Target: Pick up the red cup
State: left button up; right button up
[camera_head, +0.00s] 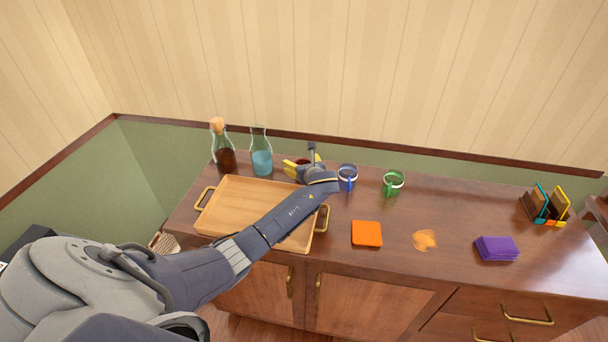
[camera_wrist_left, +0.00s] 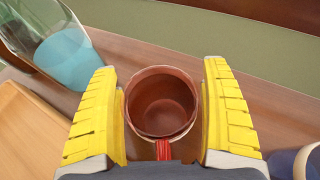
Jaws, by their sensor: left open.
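The red cup (camera_wrist_left: 162,103) stands upright in the left wrist view, its open mouth showing and its red handle pointing toward my gripper's palm. My left gripper (camera_wrist_left: 163,108) is open, with one yellow finger on each side of the cup. Narrow gaps seem to show between the fingers and the cup. In the head view my left gripper (camera_head: 302,163) is at the back of the cabinet top, and only a little of the red cup (camera_head: 304,161) shows behind it. My right gripper is not in view.
A blue-liquid carafe (camera_head: 262,160) and a corked dark bottle (camera_head: 224,150) stand left of the gripper. A blue cup (camera_head: 347,177) and a green cup (camera_head: 393,183) stand to the right. My arm crosses a wooden tray (camera_head: 240,195). An orange coaster (camera_head: 367,234) lies in front.

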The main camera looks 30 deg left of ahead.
pick_arm(q)
jog(key=c, duration=1.7)
